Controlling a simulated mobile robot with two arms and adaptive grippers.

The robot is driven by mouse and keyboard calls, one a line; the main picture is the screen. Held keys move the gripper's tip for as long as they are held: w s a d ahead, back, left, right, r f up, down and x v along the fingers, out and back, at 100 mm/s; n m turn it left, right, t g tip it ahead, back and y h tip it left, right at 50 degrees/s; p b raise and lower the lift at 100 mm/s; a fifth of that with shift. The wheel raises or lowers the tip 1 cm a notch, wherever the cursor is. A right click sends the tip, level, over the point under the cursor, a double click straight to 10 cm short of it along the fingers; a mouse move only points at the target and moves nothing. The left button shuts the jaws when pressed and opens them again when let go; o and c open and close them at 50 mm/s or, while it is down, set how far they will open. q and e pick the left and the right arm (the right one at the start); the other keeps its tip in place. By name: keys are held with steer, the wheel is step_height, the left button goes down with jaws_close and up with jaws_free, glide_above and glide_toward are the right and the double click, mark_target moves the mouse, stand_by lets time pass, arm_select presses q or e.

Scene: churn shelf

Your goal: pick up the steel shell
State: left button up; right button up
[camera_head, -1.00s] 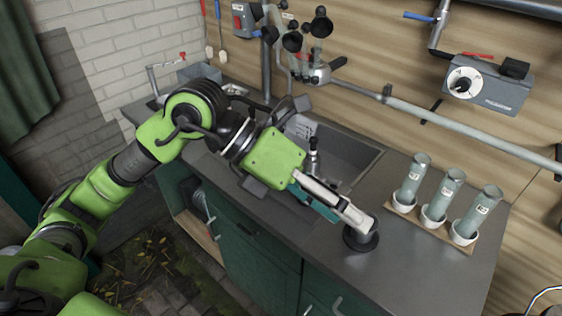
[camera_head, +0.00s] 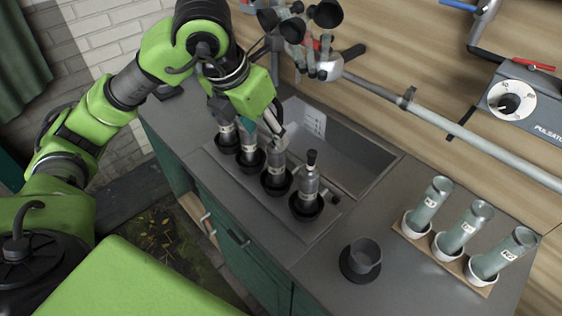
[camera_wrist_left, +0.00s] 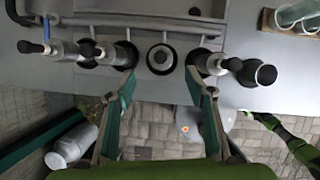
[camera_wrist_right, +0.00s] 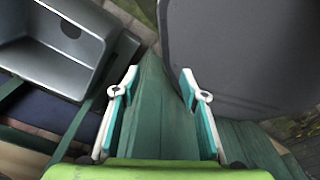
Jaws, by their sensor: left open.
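Several steel shells stand upright in black cups in a row on the counter in front of the sink. The third shell from the left (camera_head: 277,177) is seen almost end-on in the left wrist view (camera_wrist_left: 160,58), centred between my fingers. The nearest shell (camera_head: 306,188) has a black top. My left gripper (camera_head: 262,130) is over the row, open and empty, its fingers pointing down and apart from the shell. It partly hides the left shells. My right gripper (camera_wrist_right: 153,85) is open and empty over green cabinet fronts.
A dark grey cup (camera_head: 365,252) on a black base stands alone on the counter. A wooden tray (camera_head: 412,238) with glass tubes in white cups is at the right. The sink (camera_head: 345,140) lies behind the shells. A rail and control box (camera_head: 525,95) are on the wall.

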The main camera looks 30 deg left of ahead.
mark_target(272, 150)
arm_select(q)
steer(key=x, duration=0.5)
steer(key=shift+s+f, duration=0.1)
steer(key=shift+f, duration=0.3)
steer(key=shift+d+f, duration=0.1)
steer(key=shift+f, duration=0.15)
steer(key=shift+p+x, duration=0.65)
steer(key=shift+x, duration=0.15)
steer(key=shift+p+x, duration=0.35)
steer(key=shift+x, duration=0.9)
steer(key=shift+f, duration=0.6)
steer(key=shift+r, duration=0.1)
jaws_close()
arm_select(e)
steer(key=s+r, duration=0.2)
steer(key=s, duration=0.1)
steer(key=shift+d, duration=0.15)
